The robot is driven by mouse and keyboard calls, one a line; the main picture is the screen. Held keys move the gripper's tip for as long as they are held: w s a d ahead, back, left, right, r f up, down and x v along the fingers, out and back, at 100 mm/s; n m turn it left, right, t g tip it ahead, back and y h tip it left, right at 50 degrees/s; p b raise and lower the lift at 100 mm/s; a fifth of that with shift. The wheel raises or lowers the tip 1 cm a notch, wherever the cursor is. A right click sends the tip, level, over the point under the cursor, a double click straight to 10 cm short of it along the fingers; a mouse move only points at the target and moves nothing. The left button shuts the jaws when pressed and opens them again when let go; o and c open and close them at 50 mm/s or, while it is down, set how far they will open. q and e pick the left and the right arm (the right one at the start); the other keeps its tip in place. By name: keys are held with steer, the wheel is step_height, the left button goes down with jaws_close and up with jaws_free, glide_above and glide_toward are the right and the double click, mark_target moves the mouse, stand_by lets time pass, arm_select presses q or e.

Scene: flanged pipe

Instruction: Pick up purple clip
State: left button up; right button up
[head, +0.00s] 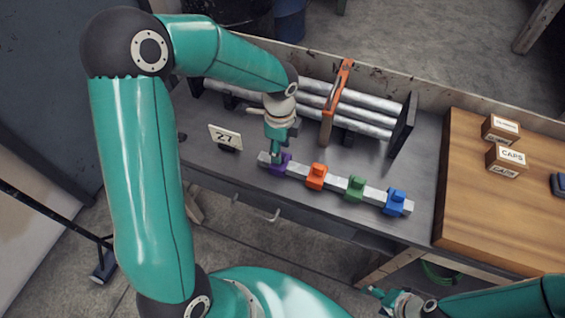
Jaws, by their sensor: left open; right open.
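The purple clip (280,167) sits at the left end of a pale square bar, with orange (316,176), green (355,187) and blue (396,202) clips along the bar to its right. My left gripper (276,157) points down at the purple clip, with its fingertips over or just beside it. It is open; whether it touches the clip cannot be told, as the fingers hide part of it. My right gripper (383,298) is open and empty at the bottom, in front of the bench and away from the clips.
Metal pipes (365,100) lie in a rack behind the bar, with an orange-handled tool (337,95) across them. A sign reading 27 (226,137) stands left of the bar. Small boxes (506,160) stand on the wooden board (465,200) at right. Grey bench top around the bar is clear.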

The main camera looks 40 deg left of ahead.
arm_select(q)
steer(key=shift+f, duration=1.6)
steer(key=shift+c, duration=0.4)
jaws_close()
steer(key=shift+r, duration=0.1)
